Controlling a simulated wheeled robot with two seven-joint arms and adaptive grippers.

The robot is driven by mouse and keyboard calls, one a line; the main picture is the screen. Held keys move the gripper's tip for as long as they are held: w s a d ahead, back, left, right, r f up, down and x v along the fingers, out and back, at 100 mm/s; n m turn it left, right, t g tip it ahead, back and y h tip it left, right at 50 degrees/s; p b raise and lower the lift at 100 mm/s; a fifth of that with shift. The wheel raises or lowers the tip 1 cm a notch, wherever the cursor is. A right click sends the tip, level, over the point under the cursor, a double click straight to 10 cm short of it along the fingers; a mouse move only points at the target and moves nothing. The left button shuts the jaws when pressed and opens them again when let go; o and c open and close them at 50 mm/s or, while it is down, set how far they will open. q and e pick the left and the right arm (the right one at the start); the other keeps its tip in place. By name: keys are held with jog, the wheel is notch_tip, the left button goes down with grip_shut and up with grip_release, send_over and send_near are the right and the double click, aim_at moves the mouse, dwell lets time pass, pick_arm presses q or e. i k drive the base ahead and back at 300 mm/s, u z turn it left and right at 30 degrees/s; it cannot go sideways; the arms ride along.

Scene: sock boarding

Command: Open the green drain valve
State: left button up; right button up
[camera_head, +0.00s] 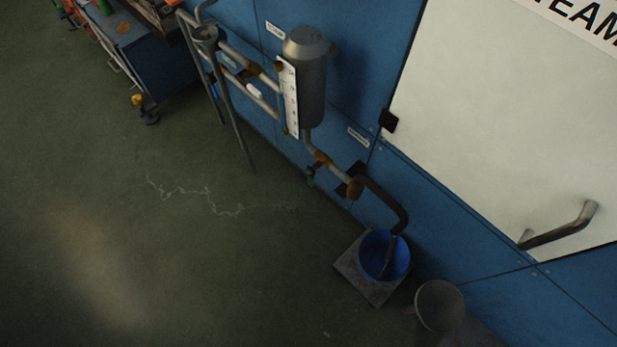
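A small green valve handle (310,181), likely the drain valve, shows on the lower pipe beneath a grey metal cylinder (305,80) on the blue wall. It is small and dark, and I cannot tell its exact angle. The pipe (332,168) slopes down to the right past brass-coloured fittings, then a dark bent spout (388,200) drops toward a blue bucket (370,256). The bucket stands on a grey square slab (350,264). Neither of my grippers is in the view.
The green floor (180,240) at the left and centre is clear, with a pale crack. A blue wheeled cart (150,60) stands at the upper left. A grey round container (439,305) is right of the bucket. A white door (510,120) with a metal handle (562,228) is at the right.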

aim_at(311, 172)
jog(key=k, duration=1.35)
jog(key=u, duration=0.45)
jog(key=i, duration=0.65)
jog(key=u, duration=0.5)
jog(key=i, duration=0.8)
jog(key=z, duration=0.2)
